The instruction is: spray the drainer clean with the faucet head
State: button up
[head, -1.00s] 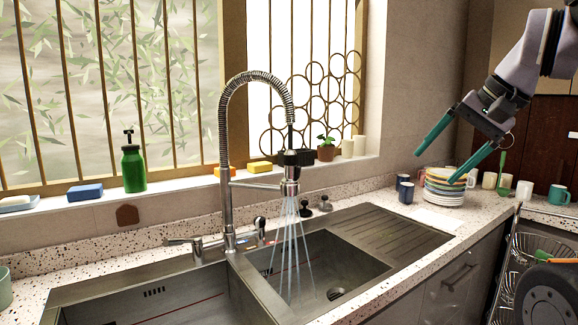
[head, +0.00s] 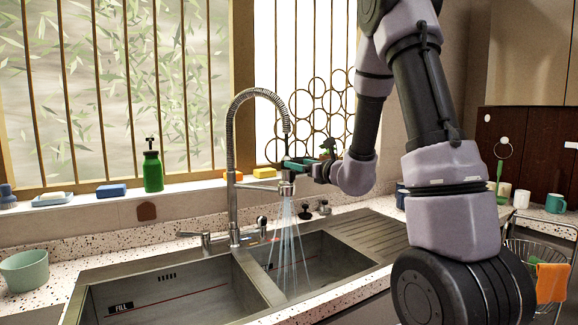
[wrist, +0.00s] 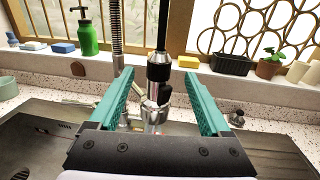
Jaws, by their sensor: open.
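The faucet head (head: 287,187) hangs from the spring-coil faucet (head: 233,150), and water streams run down from it into the right basin (head: 330,260). The ribbed drainer (head: 372,236) lies right of that basin, partly hidden by my arm. My gripper (head: 296,164) has teal fingers and is at the height of the faucet head's upper part. In the wrist view the fingers (wrist: 159,80) are open, one on each side of the faucet head (wrist: 158,70), with gaps visible on both sides.
The left basin (head: 165,300) is empty as far as I see. A green bottle (head: 153,171), sponges (head: 111,191) and a potted plant (wrist: 270,64) stand on the sill behind. A pale green bowl (head: 24,271) is at the left. My arm blocks much of the right side.

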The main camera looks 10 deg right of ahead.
jog(key=x, duration=1)
jog(key=shift+w+a, duration=0.15)
jog(key=shift+w, duration=0.05)
grip_shut()
jog(key=shift+r, duration=0.1)
jog(key=shift+r, duration=2.25)
jog(key=v, duration=0.7)
jog(key=shift+s+a, duration=0.3)
jog(key=shift+s, duration=0.1)
